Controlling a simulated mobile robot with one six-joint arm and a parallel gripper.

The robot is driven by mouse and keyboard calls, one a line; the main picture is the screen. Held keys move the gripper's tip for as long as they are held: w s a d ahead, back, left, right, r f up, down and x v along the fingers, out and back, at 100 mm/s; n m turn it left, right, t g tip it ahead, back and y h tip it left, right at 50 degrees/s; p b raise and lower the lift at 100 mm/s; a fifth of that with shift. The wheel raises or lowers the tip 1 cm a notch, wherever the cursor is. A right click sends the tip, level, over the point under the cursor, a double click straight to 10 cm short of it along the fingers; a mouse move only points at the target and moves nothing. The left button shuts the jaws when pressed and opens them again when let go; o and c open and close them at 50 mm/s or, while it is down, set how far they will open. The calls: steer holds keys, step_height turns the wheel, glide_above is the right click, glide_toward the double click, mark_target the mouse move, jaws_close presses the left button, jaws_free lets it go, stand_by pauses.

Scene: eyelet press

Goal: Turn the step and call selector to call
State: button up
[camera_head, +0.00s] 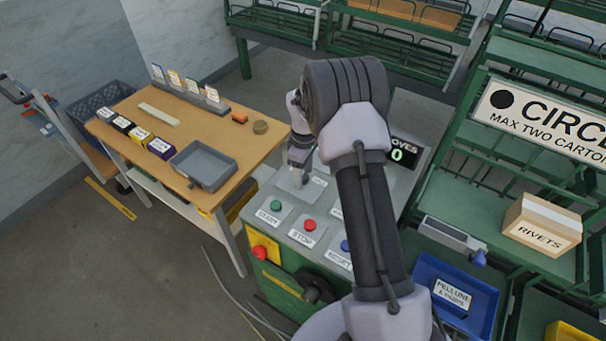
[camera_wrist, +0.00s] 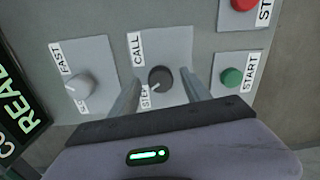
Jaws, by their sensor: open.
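The step and call selector (camera_wrist: 160,79) is a dark round knob on a light plate in the wrist view. Its CALL label (camera_wrist: 136,48) is at the upper left and its STEP label (camera_wrist: 146,97) at the lower left. A pale mark on the knob seems to point toward STEP. My gripper (camera_wrist: 160,75) is open, with one finger on each side of the knob; I cannot tell whether either touches it. In the head view my gripper (camera_head: 297,180) is down at the panel and mostly hides the knob.
A second selector (camera_wrist: 80,85) marked FAST is to the left in the wrist view. The green START button (camera_wrist: 231,77) and red STOP button (camera_wrist: 242,4) are close on the right. A wooden table (camera_head: 215,125) with a grey tray (camera_head: 205,168) stands left of the press.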

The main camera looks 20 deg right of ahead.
jaws_close()
steer(key=shift+m, duration=0.3)
steer(key=m+b, duration=0.1)
steer(key=m, duration=0.1)
steer(key=shift+f+m, duration=0.1)
steer(key=shift+m, duration=0.3)
steer(key=m+b, duration=0.1)
steer(key=m, duration=0.2)
steer(key=shift+m, duration=0.3)
steer(key=m+b, duration=0.1)
steer(key=m, duration=0.3)
steer(key=shift+m+b, duration=0.5)
steer(key=shift+m, duration=1)
